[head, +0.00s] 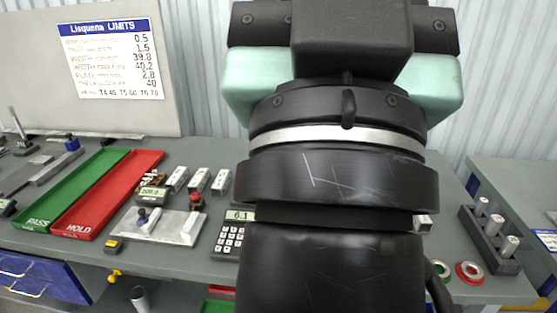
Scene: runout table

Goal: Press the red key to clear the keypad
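A dark keypad (229,241) with pale keys sits near the front edge of the grey table, just left of my arm. Its small lit display (240,215) seems to read 6.1. The right part of the keypad is hidden behind my arm. I see no red key on the part that shows. My arm fills the middle of the view, and my gripper is not in view, so I cannot tell where it is relative to the keypad.
A green PASS tray (121,158) and a red HOLD tray (80,227) lie at the left. A gauge stand on a metal plate (174,227) and several metal blocks (198,180) stand left of the keypad. Ring gauges (470,273) and a cylinder rack (488,244) are at the right.

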